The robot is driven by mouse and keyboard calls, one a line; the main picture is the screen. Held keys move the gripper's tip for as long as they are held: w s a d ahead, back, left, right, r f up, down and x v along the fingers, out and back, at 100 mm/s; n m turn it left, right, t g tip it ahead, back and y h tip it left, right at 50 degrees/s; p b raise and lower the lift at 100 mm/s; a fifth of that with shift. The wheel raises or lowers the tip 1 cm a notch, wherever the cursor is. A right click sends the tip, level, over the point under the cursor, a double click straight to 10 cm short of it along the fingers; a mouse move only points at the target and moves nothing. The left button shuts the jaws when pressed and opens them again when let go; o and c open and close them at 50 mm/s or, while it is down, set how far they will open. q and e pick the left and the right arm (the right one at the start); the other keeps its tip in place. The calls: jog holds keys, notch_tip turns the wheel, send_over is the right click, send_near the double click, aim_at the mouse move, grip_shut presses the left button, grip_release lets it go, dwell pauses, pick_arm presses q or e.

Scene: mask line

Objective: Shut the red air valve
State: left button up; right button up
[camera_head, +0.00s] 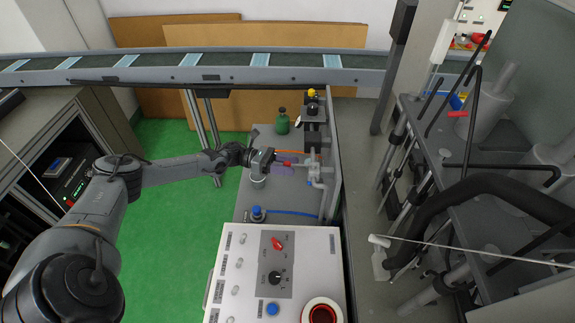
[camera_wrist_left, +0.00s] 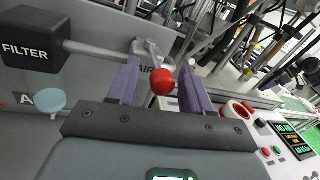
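The red air valve shows in the left wrist view as a red ball knob (camera_wrist_left: 163,82) on a grey lever at a pipe, with part of an "AIR" label behind it. In the head view it is a small red spot (camera_head: 287,163) beside the grey pipework. My left gripper (camera_head: 282,168) reaches it from the left. In the left wrist view, its two purple fingers (camera_wrist_left: 160,70) stand open on either side of the knob. My right gripper is in neither view.
A black FILTER block (camera_wrist_left: 30,40) and a pale blue knob (camera_wrist_left: 50,101) sit left of the valve. A control box (camera_head: 240,265) with a red switch (camera_head: 277,243) stands in front. A green bottle (camera_head: 282,122) stands behind. A grey panel (camera_head: 334,150) borders the right.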

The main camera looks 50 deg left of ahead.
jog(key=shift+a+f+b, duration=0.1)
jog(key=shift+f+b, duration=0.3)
pick_arm(q)
jog(key=v, duration=0.7)
jog(key=shift+s+a, duration=0.15)
jog(key=shift+a, duration=0.1)
jog(key=shift+r, duration=0.1)
